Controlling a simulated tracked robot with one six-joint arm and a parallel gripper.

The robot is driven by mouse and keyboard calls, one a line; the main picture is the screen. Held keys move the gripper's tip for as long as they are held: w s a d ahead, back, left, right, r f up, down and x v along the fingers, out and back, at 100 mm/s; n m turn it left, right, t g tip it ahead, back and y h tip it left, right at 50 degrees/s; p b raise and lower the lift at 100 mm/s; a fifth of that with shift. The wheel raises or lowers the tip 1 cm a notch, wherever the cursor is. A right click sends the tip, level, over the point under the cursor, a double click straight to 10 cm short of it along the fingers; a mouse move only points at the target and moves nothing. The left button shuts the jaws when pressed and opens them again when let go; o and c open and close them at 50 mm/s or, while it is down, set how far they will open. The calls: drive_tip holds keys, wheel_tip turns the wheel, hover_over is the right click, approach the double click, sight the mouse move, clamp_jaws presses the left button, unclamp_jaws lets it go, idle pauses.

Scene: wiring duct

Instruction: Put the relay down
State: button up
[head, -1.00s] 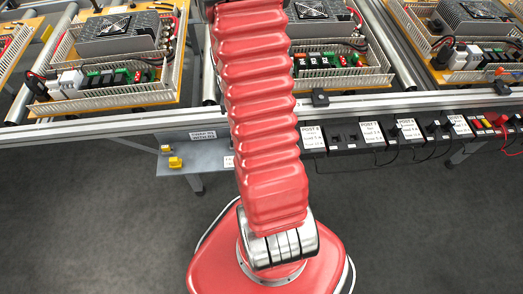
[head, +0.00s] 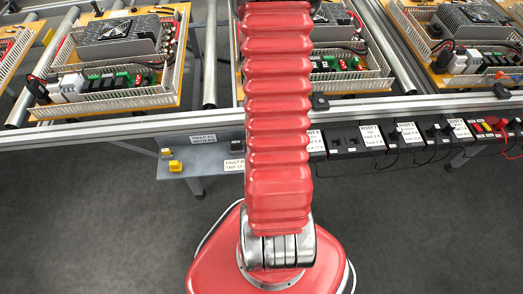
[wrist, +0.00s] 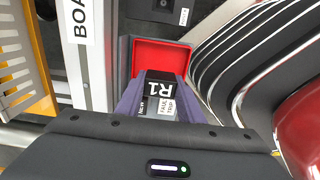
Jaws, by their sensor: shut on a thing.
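The relay (wrist: 160,77) is a black block marked R1 in the wrist view. My gripper (wrist: 160,90) is shut on it, with a purplish finger on each side. The relay overlaps the near part of a red-lined tray (wrist: 160,55) with a dark rim. I cannot tell whether it touches the tray floor or hangs above it. A small white label with "FAULT TRIP" lettering shows just below the R1 mark. In the head view my red arm hides the gripper and the relay.
A grey shelf plate (head: 200,165) with yellow parts (head: 175,166) and labels hangs from the conveyor's front rail (head: 130,128). Black sockets (head: 345,140) with cables run to its right. Wooden boards with ducts and modules (head: 100,85) lie on the rollers. The floor in front is clear.

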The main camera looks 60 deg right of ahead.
drive_tip(key=shift+f, duration=2.2)
drive_tip(key=shift+f, duration=2.1)
drive_tip(key=o, duration=1)
drive_tip(key=shift+r, duration=6.05)
